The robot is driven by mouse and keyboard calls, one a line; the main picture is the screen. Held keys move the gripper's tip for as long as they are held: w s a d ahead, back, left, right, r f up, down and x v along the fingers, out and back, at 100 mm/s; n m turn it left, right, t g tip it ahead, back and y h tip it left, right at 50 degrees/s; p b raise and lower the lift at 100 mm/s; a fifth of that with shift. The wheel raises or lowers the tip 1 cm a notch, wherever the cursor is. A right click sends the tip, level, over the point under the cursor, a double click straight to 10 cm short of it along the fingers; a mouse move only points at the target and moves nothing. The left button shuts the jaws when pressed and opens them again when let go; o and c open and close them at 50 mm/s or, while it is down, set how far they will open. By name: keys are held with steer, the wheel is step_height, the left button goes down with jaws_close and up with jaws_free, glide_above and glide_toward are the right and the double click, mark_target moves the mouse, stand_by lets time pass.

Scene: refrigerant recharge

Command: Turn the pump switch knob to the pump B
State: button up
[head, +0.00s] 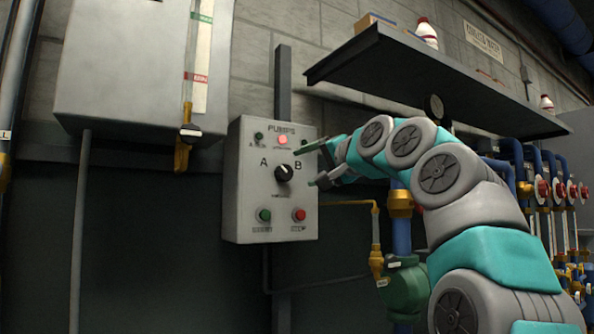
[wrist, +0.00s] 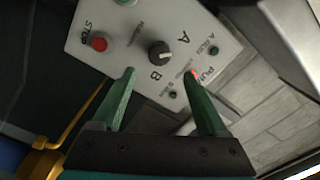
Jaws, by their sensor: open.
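The pump switch knob (head: 284,173) is a black dial with a light pointer mark, at the middle of the grey PUMPS panel (head: 239,218). The letter A is to its left and B to its right. The knob (wrist: 159,53) also shows in the wrist view, beyond my fingertips. My gripper (head: 308,166) is in front of the panel's right side. In the wrist view, its two green fingers (wrist: 160,72) are apart with nothing between them. I cannot tell exactly where the pointer is set.
A lit red lamp (head: 282,140) is above the knob. A green button (head: 264,215) and a red stop button (head: 299,215) are below. A shelf (head: 400,62) overhangs at the upper right. A yellow pipe (head: 376,232) runs right of the panel. A grey cabinet (head: 115,65) hangs left.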

mark_target(287, 173)
steer(key=shift+p+x, duration=1.85)
steer(key=shift+x, duration=2.35)
steer(key=shift+f, duration=0.1)
jaws_close()
steer(key=shift+s+m, duration=0.1)
steer(key=shift+m, duration=0.3)
steer(key=shift+r+m+p, duration=0.25)
steer(key=shift+m+p, duration=1.35)
steer(key=shift+p, duration=0.1)
steer(key=shift+f+m, duration=0.2)
steer(key=shift+m, duration=0.1)
